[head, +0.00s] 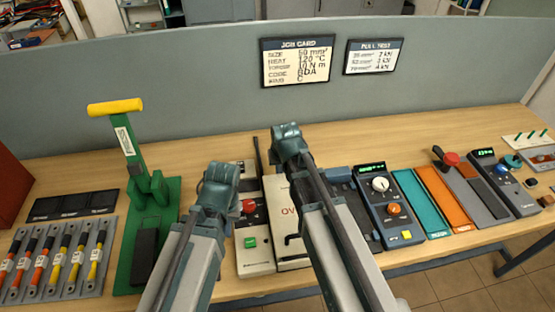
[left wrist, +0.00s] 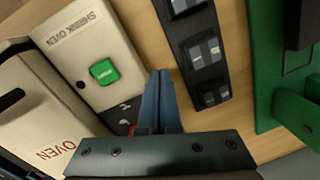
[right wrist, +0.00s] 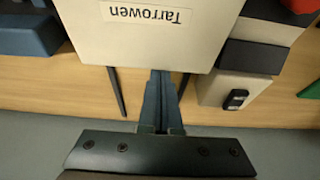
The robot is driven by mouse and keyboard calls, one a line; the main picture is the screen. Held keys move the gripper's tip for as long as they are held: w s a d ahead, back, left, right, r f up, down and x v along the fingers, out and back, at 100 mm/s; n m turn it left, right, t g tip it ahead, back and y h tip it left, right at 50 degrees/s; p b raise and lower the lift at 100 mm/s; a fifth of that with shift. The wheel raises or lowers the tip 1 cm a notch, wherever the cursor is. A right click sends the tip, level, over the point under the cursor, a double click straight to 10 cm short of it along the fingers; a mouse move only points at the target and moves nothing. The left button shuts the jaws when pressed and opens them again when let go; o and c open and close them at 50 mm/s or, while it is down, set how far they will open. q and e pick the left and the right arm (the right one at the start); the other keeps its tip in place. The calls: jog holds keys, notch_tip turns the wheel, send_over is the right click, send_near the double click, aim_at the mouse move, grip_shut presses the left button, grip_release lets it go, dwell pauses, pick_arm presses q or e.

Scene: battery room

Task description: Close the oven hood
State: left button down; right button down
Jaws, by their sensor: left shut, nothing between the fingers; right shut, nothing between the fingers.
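The cream shrink oven (head: 257,262) stands mid-bench, with a green button and a red knob on its left panel. Its hood (head: 281,197) is cream with red lettering and a dark handle; my right arm hides part of it, and I cannot tell how far it is open. The lettering reads OVEN in the left wrist view (left wrist: 90,130). My left gripper (head: 222,170) is shut and empty, over the area left of the oven. My right gripper (head: 287,132) is shut and empty, toward the back; its wrist view shows a cream "Tarrowen" panel (right wrist: 190,40) and two dark rods.
A green press with a yellow handle (head: 116,107) stands left, beside a rack of cables (head: 60,262). A grey control unit (head: 386,205) and teal and orange trays are on the right. A grey partition (head: 200,100) runs behind the bench.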

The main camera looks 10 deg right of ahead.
pick_arm(q)
jog(key=shift+s, duration=0.25)
pick_arm(e)
jog(key=shift+s, duration=0.6)
